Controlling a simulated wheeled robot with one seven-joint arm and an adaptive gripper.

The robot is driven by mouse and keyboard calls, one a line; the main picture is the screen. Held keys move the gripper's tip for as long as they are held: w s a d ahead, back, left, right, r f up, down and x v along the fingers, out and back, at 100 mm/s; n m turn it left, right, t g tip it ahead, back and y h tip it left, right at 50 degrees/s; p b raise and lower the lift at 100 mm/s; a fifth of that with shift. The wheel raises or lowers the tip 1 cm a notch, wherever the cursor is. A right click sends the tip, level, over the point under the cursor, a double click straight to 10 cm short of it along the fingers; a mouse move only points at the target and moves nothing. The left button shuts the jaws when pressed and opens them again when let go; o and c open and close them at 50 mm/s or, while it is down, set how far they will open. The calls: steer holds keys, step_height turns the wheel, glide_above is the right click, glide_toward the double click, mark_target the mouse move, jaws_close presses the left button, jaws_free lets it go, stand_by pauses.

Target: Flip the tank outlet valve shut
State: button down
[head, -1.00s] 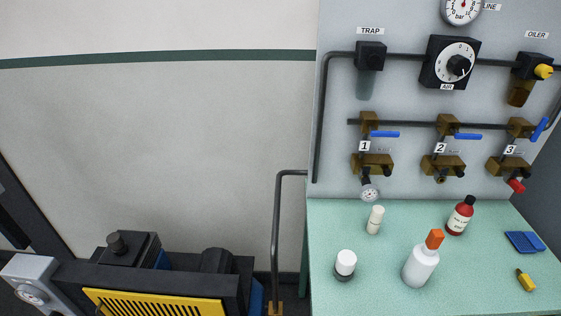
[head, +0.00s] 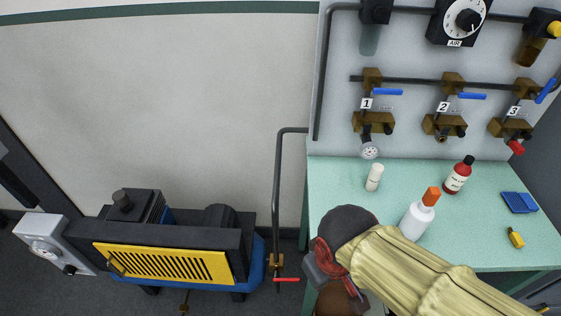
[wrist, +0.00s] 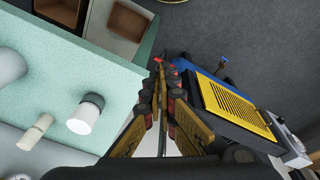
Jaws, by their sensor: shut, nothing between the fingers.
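The tank outlet valve is a small brass body (head: 276,261) on the vertical pipe at the right end of the blue tank (head: 257,262). Its red lever (head: 287,279) points right, across the pipe, in the head view. In the wrist view a small red piece, probably the lever (wrist: 158,60), shows just beyond the fingertips. My gripper (wrist: 166,82) is shut and empty, its fingers pointing toward that piece. I cannot tell whether it touches.
The green bench (head: 325,180) stands just right of the valve; its edge is close to my gripper in the wrist view. White bottles (head: 418,215) and a red bottle (head: 458,175) stand on it. The compressor's yellow grille (head: 165,263) lies left. Open floor shows beyond the tank.

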steer(key=w+d+r+m+t, duration=0.2)
steer(key=d+r+m, duration=0.3)
steer(key=d+r, duration=0.5)
steer(key=shift+d+r+m+t, duration=0.3)
steer(key=shift+r+m+t, duration=0.1)
steer(key=shift+t, duration=0.4)
steer(key=shift+w+p, duration=0.1)
steer(key=shift+p, duration=0.2)
